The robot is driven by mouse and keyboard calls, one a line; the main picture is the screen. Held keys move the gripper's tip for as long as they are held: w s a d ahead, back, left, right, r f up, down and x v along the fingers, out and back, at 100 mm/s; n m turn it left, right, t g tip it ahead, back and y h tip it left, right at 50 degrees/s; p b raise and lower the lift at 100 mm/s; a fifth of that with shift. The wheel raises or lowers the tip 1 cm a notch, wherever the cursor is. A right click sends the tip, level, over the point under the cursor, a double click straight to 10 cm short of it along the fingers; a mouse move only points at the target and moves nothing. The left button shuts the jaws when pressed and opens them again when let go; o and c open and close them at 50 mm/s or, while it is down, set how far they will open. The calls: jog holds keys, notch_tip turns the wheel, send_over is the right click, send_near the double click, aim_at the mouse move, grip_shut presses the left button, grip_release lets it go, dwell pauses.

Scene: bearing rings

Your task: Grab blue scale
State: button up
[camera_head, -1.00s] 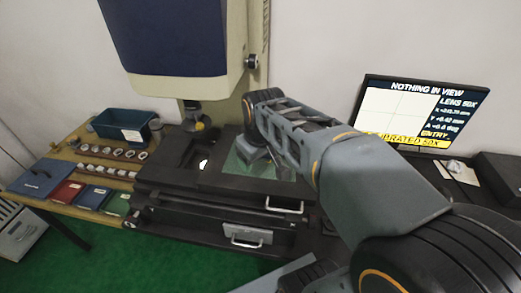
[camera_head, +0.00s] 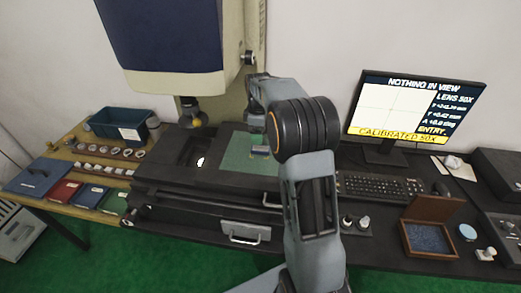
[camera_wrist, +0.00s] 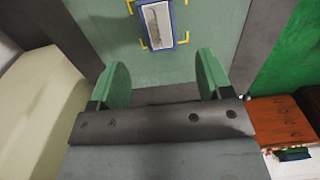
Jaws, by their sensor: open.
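The blue scale is a small blue-framed rectangle with a pale, engraved-looking middle. In the wrist view the blue scale (camera_wrist: 171,30) lies flat between yellow corner marks on a green plate (camera_wrist: 110,30). Its top end is cut off by the picture edge. My gripper (camera_wrist: 162,76) has its two green fingers spread apart, with nothing between them. The scale is just ahead of the fingertips, apart from them. In the head view the green plate (camera_head: 236,154) shows on the machine's stage, with a small blue patch beside my arm; my arm mostly hides my gripper there.
The tall measuring machine (camera_head: 165,40) stands behind the stage. At left are a blue bin (camera_head: 112,122), several rings and coloured boxes. At right are a monitor (camera_head: 400,105), a keyboard (camera_head: 380,187) and an open wooden box (camera_head: 430,225).

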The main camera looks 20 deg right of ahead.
aim_at(259, 148)
jog(key=shift+s+d+f+p, duration=0.1)
jog(key=shift+f+p, duration=0.55)
jog(key=shift+f, duration=2.75)
jog(key=shift+c, duration=0.2)
jog(key=c, duration=1.1)
jog(key=shift+r, duration=0.1)
